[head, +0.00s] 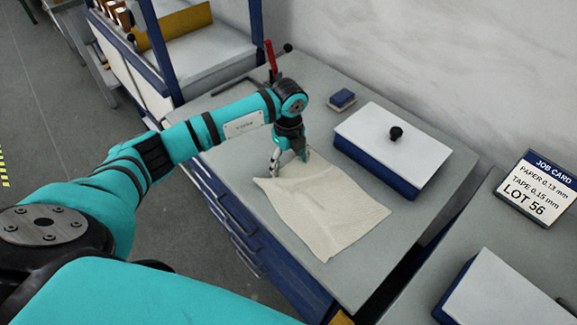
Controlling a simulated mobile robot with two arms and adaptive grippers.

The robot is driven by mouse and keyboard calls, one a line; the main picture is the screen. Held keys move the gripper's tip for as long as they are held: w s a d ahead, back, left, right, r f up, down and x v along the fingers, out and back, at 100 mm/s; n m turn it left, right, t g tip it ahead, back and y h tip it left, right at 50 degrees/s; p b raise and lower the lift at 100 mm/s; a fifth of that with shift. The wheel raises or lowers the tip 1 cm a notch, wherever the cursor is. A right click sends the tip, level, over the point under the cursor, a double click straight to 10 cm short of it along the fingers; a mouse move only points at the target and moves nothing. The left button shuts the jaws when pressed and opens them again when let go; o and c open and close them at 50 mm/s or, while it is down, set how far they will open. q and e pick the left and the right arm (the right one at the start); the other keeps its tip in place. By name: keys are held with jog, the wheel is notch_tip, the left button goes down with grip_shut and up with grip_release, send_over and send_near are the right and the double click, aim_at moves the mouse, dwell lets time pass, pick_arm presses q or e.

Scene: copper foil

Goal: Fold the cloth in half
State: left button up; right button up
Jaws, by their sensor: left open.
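A cream cloth (325,212) lies spread on the grey worktop, with one corner towards the front edge and slight wrinkles across it. My left gripper (287,168) points down at the cloth's far left edge, with its fingers apart. The fingertips are at or just above the cloth; I cannot tell whether they touch it. The part of the cloth edge behind the fingers is hidden. My right gripper is not in view.
A blue box with a white lid and black knob (395,140) stands right of the cloth. A job card (538,188) stands on the right-hand counter. Bare worktop (415,215) borders the cloth.

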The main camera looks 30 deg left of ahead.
pick_arm(q)
jog(key=shift+f, duration=0.2)
jog(key=shift+s+f, duration=0.1)
jog(key=shift+s, duration=0.15)
grip_shut()
dwell(0.6)
